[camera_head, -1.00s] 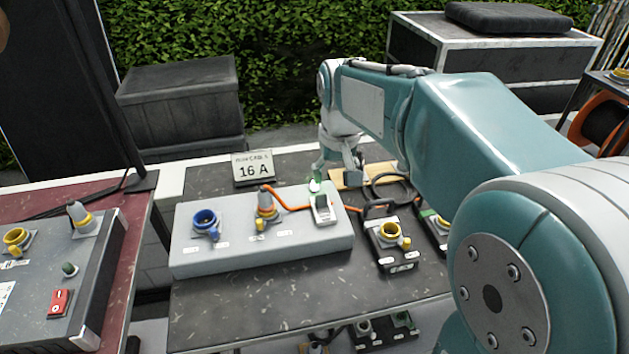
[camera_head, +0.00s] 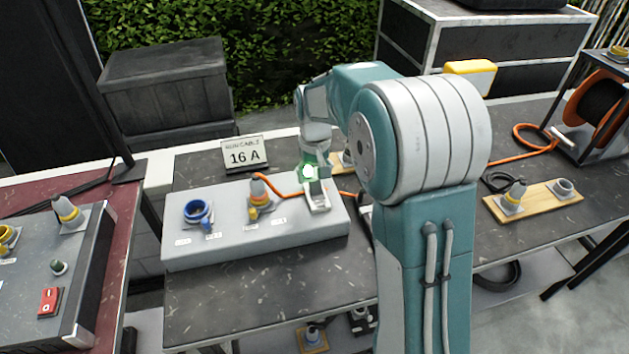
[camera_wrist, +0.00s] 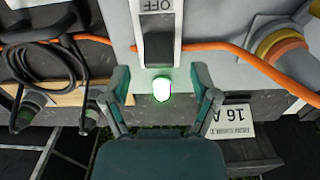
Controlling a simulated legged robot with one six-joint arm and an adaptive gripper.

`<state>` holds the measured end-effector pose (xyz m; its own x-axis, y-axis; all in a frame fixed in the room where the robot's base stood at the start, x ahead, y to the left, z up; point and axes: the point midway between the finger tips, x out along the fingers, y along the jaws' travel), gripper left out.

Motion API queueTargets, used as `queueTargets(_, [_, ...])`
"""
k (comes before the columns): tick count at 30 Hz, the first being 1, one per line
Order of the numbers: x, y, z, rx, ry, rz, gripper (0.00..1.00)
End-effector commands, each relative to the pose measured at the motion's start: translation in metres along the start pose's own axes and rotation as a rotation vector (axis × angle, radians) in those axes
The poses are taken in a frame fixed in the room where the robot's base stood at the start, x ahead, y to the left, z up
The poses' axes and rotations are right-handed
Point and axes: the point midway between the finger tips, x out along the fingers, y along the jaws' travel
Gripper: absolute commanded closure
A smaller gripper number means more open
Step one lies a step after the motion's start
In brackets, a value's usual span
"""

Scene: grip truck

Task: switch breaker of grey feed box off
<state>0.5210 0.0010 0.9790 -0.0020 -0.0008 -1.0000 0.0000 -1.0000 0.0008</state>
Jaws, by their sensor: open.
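The grey feed box (camera_head: 240,242) lies on the dark table in the head view, with a blue socket and a yellow socket on its top. Its breaker (camera_head: 318,200) sits at the right end. In the wrist view the breaker is a white plate with a black lever (camera_wrist: 158,50) and the word OFF, upside down, at the top edge. A lit green lamp (camera_wrist: 162,88) is beside the lever. My gripper (camera_wrist: 164,88) is open and empty, its two fingers on either side of the lamp and lever end. Whether it touches the box I cannot tell.
An orange cable (camera_head: 285,193) runs from the yellow plug across the box, past the breaker. A "16 A" sign (camera_head: 245,152) stands behind the box. A red table with another grey box (camera_head: 45,270) is at the left. A wooden board with sockets (camera_head: 533,201) lies at the right.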

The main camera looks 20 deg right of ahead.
Motion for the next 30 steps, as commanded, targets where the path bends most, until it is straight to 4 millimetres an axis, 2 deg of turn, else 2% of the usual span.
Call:
queueTargets(3, [0.016,0.0,0.0,0.0,-0.002,0.0,0.23])
queueTargets(6, [0.022,0.0,0.0,0.0,0.0,0.0,0.23])
queueTargets(15, [0.025,0.0,0.0,0.0,0.001,0.0,0.23])
queueTargets(20, [0.025,0.0,0.0,0.0,0.001,0.0,0.94])
queueTargets(21, [0.025,0.0,0.0,0.0,0.001,0.0,1.0])
queueTargets(30, [0.025,0.0,0.0,0.0,0.014,0.0,1.0])
